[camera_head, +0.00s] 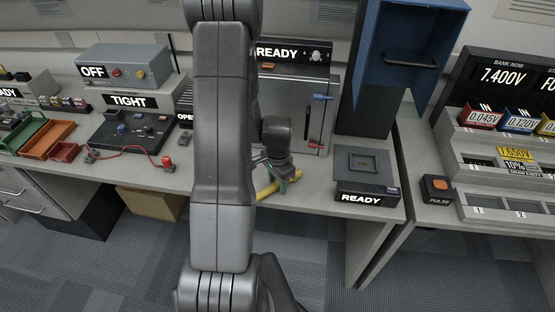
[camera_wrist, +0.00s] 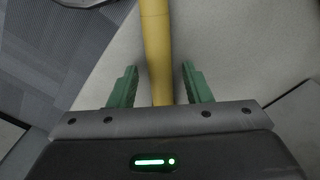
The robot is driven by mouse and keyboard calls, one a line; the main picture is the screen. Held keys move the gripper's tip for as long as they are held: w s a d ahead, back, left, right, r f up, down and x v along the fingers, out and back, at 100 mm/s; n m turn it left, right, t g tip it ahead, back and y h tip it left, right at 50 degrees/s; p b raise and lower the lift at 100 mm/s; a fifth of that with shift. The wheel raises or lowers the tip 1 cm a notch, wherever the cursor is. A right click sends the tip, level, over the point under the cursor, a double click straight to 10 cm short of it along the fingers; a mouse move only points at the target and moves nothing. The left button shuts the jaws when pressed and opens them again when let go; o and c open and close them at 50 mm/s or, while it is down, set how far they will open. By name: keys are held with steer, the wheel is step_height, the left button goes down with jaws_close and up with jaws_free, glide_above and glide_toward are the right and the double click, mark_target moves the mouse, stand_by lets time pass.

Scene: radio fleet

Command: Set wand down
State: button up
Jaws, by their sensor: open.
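A yellow wand (camera_wrist: 156,45) lies on the pale grey bench top in the wrist view, running from the top edge down between my gripper's fingers. My gripper (camera_wrist: 158,84) is open, with a green finger on either side of the wand and a gap on both sides. In the head view part of the yellow wand (camera_head: 267,190) shows at the front of the bench, under my gripper (camera_head: 279,180). My arm hides much of the wand there, and its lower end is hidden in the wrist view.
A black pad labelled READY (camera_head: 367,198) stands right of my gripper. A grey READY cabinet (camera_head: 330,90) with coloured levers stands behind it. Left are a TIGHT panel (camera_head: 127,125) and coloured trays (camera_head: 47,139). The bench's front edge is close.

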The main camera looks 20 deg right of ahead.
steer(key=shift+o, duration=0.5)
step_height(320, 180, up, 13)
steer(key=b, duration=0.8)
glide_above(278, 183)
steer(key=f, duration=0.8)
steer(key=shift+s+d, duration=0.3)
steer(key=shift+w+a+f, duration=0.15)
steer(key=shift+w+f, duration=0.05)
steer(key=shift+f, duration=1.15)
steer(key=shift+w+a+f, duration=0.15)
steer(key=shift+f, duration=1.2)
jaws_close()
